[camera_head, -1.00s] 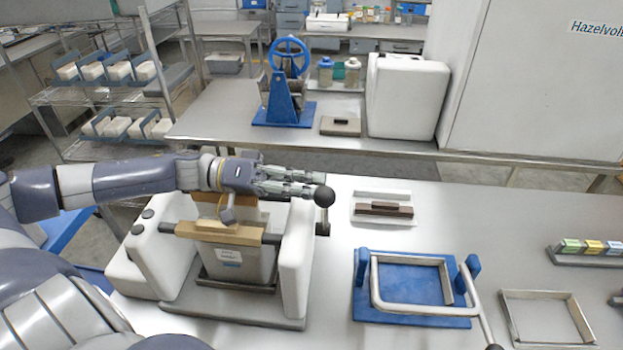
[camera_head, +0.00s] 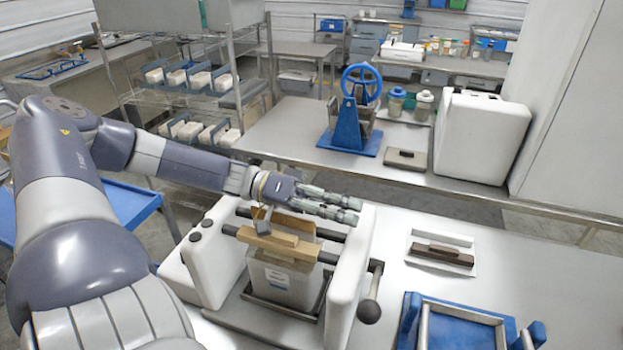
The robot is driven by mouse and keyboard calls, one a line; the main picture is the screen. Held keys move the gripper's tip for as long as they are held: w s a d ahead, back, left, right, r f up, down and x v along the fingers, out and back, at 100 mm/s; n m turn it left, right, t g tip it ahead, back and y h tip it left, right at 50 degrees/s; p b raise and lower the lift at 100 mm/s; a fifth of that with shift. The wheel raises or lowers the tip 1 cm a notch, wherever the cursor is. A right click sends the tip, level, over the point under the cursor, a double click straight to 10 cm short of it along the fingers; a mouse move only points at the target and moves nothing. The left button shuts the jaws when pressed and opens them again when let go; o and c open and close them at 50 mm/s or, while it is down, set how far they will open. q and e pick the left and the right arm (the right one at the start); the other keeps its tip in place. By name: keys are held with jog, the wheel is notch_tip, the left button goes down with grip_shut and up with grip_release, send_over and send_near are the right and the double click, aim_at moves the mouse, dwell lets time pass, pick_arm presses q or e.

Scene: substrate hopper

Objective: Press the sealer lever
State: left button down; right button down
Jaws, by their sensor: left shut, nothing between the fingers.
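The sealer (camera_head: 345,290) stands on the near table, with white housings at both sides, dark rails and tan bars across the middle. A pale bag with a label (camera_head: 283,282) sits upright between the housings, under the tan bars. The sealer lever is at the right housing, and its dark ball knob (camera_head: 368,312) hangs low, near the table. My left gripper (camera_head: 353,210) is shut and empty. It reaches from the left over the sealer, with its fingertips above the right housing and apart from the knob. My right gripper is not in view.
A white tray with a brown block (camera_head: 443,254) lies right of the sealer. A blue fixture with a metal frame (camera_head: 470,325) is at the front right. The back table holds a blue wheel press (camera_head: 350,130) and a white box (camera_head: 482,137).

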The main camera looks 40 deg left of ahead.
pick_arm(q)
jog(key=v, duration=0.7)
jog(key=shift+w+a+f, duration=0.15)
dwell(0.3)
